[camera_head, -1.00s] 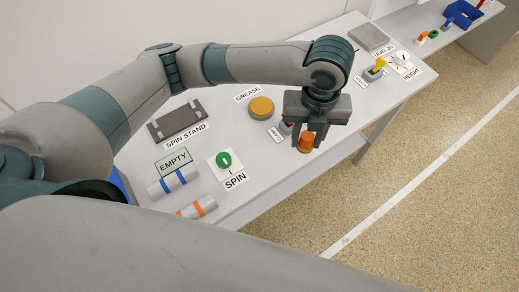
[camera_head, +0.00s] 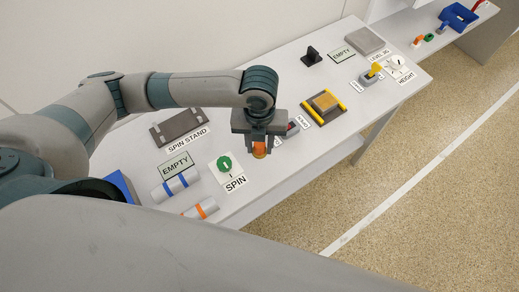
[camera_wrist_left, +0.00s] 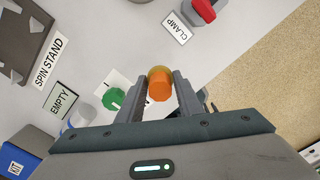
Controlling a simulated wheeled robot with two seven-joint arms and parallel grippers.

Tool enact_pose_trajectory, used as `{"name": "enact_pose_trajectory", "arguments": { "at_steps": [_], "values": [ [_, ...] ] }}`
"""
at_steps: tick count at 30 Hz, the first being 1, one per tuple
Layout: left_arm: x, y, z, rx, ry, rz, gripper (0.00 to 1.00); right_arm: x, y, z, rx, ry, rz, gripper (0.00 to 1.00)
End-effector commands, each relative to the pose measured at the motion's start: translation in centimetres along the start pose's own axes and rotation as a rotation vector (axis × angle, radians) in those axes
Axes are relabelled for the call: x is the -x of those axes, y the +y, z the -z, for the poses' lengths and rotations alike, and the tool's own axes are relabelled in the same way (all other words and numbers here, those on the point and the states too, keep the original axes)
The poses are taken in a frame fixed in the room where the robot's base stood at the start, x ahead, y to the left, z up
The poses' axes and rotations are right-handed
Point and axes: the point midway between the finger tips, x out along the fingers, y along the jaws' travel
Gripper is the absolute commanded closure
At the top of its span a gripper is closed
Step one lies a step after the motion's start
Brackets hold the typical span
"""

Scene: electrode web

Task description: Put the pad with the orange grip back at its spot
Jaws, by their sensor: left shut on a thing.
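My left gripper (camera_head: 258,148) is shut on the orange grip of the pad (camera_head: 259,150) and holds it above the table's front part, right of the green SPIN knob (camera_head: 224,164). In the left wrist view the orange grip (camera_wrist_left: 160,87) sits between the two fingers, with a yellowish rim behind it. The rest of the pad is mostly hidden. An EMPTY plate (camera_head: 176,164) lies left of the gripper and another EMPTY plate (camera_head: 342,54) lies at the back right. My right gripper is not in view.
The dark spin stand (camera_head: 178,126) lies at left. A black and yellow fixture with a tan block (camera_head: 325,102) and a red-handled clamp (camera_head: 292,128) are to the gripper's right. Rolls with blue (camera_head: 175,187) and orange bands (camera_head: 203,209) lie at the front left.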

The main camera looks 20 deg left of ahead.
Motion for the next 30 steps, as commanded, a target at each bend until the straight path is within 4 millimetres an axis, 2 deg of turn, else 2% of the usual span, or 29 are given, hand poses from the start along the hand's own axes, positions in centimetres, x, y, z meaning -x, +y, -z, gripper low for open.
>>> {"name": "enact_pose_trajectory", "arguments": {
  "at_steps": [7,16,29,30],
  "values": [
    [-0.6,0.0,0.0,0.001,0.001,-0.002,0.85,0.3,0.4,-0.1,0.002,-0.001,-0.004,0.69],
    [-3.7,0.1,0.0,0.001,0.001,-0.002,0.85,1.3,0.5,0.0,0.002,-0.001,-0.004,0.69],
    [-4.3,0.0,0.0,0.000,-0.001,-0.001,0.85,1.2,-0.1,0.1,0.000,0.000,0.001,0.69],
    [-4.3,0.0,0.0,0.000,-0.001,0.000,0.60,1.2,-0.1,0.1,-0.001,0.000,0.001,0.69]
  ]
}}
